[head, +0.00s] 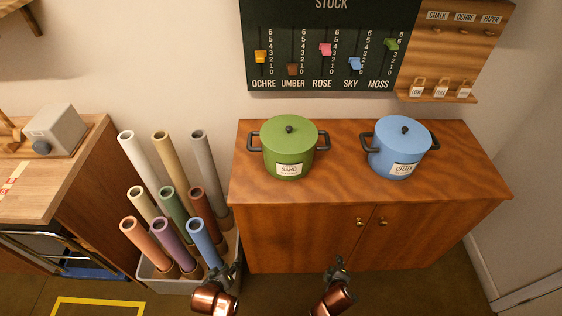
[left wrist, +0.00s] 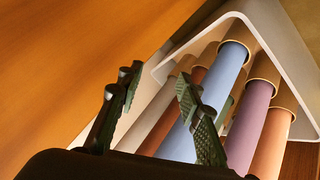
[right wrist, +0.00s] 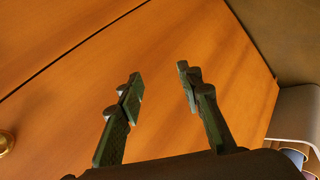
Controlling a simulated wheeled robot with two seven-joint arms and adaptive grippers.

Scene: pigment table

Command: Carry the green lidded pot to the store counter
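The green lidded pot (head: 287,148) stands upright on the left part of the wooden cabinet top, with its lid on, a black handle on each side and a label reading SAND. My left gripper (head: 222,275) is below and left of it, in front of the cabinet beside the tube bin. In the left wrist view the left gripper (left wrist: 155,95) has its fingers apart with nothing held. My right gripper (head: 338,266) is in front of the cabinet doors, below the pot. In the right wrist view the right gripper (right wrist: 158,90) is open and empty. Neither gripper touches the pot.
A blue lidded pot (head: 402,147) labelled CHALK stands right of the green one on the cabinet (head: 345,188). A bin (head: 157,284) of coloured tubes stands left of the cabinet. A wooden bench (head: 75,165) is at far left. A stock board (head: 330,45) hangs above.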

